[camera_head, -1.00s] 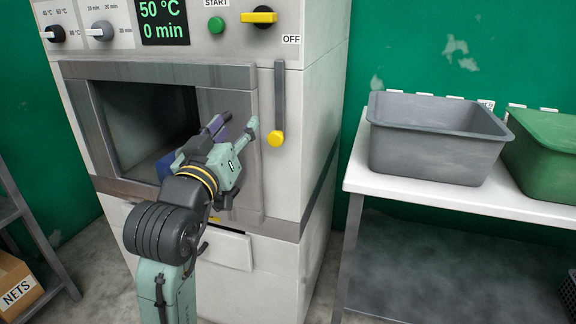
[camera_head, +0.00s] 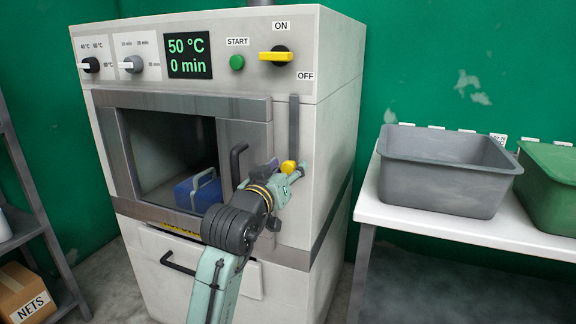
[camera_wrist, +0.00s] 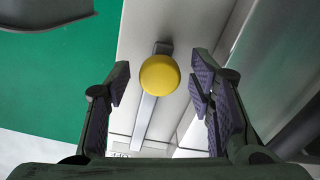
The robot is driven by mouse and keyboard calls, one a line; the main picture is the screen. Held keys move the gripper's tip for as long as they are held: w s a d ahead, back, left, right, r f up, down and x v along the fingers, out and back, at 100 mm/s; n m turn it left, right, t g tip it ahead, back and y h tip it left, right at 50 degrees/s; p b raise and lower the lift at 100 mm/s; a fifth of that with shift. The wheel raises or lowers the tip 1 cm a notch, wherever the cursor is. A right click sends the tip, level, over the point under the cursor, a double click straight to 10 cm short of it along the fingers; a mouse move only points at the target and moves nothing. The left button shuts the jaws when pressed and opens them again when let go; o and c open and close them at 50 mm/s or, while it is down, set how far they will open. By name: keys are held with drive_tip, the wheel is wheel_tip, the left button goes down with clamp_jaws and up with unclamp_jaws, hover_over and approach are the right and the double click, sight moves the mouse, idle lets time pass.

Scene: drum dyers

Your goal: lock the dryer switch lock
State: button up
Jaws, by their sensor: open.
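The dryer switch lock is a grey lever (camera_head: 294,125) with a yellow ball knob (camera_head: 289,166) at its lower end, on the right of the dryer's front. The lever hangs straight down below the OFF label. In the wrist view the yellow knob (camera_wrist: 160,75) lies ahead of and between the two spread fingers of my gripper (camera_wrist: 160,100), touching neither as far as I can see. In the head view my gripper (camera_head: 282,174) is at the knob's height and partly hides it.
The dryer (camera_head: 310,190) has a window opening with a blue object (camera_head: 198,190) inside and a black door handle (camera_head: 237,165). A grey tub (camera_head: 445,170) and a green tub (camera_head: 552,185) stand on a white table at right. A shelf stands at left.

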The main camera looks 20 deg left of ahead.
drive_tip(key=shift+w, duration=0.4)
drive_tip(key=shift+c, duration=0.4)
clamp_jaws()
